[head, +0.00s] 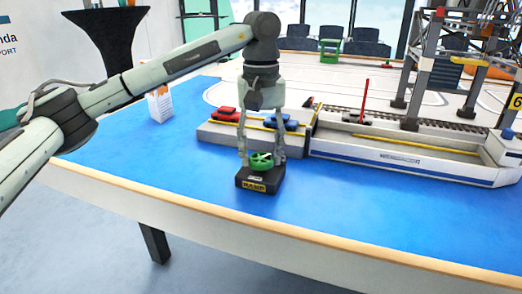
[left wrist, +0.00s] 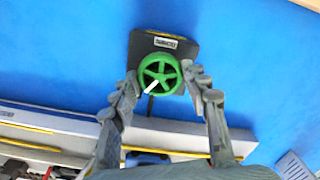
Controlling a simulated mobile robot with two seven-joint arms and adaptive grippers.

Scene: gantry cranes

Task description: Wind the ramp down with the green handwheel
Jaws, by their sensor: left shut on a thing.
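The green handwheel (head: 261,161) sits on a black box (head: 250,183) labelled RAMP, near the front of the blue table. It also shows in the left wrist view (left wrist: 160,74), with a white mark on one spoke. My left gripper (head: 262,157) points down over the box, its two fingers shut on opposite sides of the wheel's rim. The ramp cannot be clearly made out; a dark piece (head: 309,104) stands between the grey quay (head: 212,130) and the white ship (head: 430,169). My right gripper is out of view.
A red car (head: 224,114) and a blue car (head: 276,121) stand on the quay just behind my left gripper. A grey gantry crane (head: 412,95) stands at the back right. The blue table surface left and right of the box is clear.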

